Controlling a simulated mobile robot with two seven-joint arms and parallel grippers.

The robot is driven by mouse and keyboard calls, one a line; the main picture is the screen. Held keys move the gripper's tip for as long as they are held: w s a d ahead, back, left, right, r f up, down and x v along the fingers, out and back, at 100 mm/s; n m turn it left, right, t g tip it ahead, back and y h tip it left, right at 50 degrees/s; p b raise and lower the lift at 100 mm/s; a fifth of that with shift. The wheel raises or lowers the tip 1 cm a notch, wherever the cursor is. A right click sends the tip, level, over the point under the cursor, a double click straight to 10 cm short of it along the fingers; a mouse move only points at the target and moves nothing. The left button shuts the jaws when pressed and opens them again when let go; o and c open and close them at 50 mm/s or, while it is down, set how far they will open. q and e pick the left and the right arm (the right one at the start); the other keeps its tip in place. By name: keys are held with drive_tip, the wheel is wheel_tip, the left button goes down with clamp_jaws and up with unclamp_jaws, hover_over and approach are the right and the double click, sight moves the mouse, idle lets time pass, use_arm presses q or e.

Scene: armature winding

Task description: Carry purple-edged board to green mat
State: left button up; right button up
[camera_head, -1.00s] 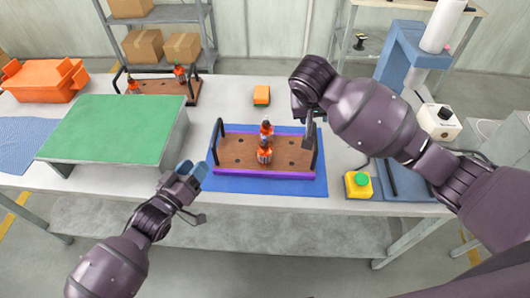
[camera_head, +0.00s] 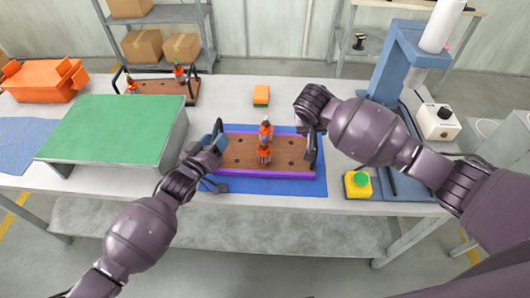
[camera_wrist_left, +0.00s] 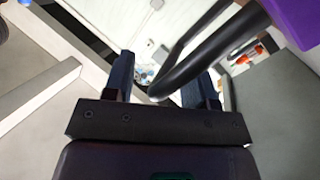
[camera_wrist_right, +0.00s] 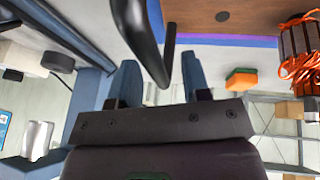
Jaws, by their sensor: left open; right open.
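The purple-edged board (camera_head: 239,157) is brown with a purple front edge and a black handle at each end. It lies on a blue mat (camera_head: 300,190); two orange-wound armatures (camera_head: 265,154) stand on it. My left gripper (camera_head: 213,143) is open at the board's left handle. In the left wrist view the black handle (camera_wrist_left: 205,58) passes between the open fingers. My right gripper (camera_head: 310,138) is open at the right handle. In the right wrist view that handle (camera_wrist_right: 138,38) reaches between the open fingers. The green mat (camera_head: 112,130) is bare, on a raised stand to the left.
An orange block (camera_head: 261,96) sits behind the board. A second brown board (camera_head: 160,88) with armatures stands behind the green mat. A yellow box with a green button (camera_head: 358,184) and a blue press (camera_head: 400,62) are at the right. An orange bin (camera_head: 42,81) is far left.

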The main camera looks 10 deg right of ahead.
use_arm(q)
drive_tip(key=shift+w+d, duration=0.15)
drive_tip(key=shift+w, duration=0.1)
use_arm(e)
drive_tip(key=shift+w+d+f, duration=0.1)
drive_tip(key=shift+f, duration=0.15)
use_arm(q)
drive_tip(key=c, duration=0.7)
use_arm(e)
drive_tip(key=c, duration=0.7)
use_arm(q)
drive_tip(key=shift+c, duration=1.2)
use_arm(e)
clamp_jaws()
use_arm(q)
drive_tip(key=shift+d, duration=0.1)
clamp_jaws()
drive_tip(key=shift+r, duration=0.15)
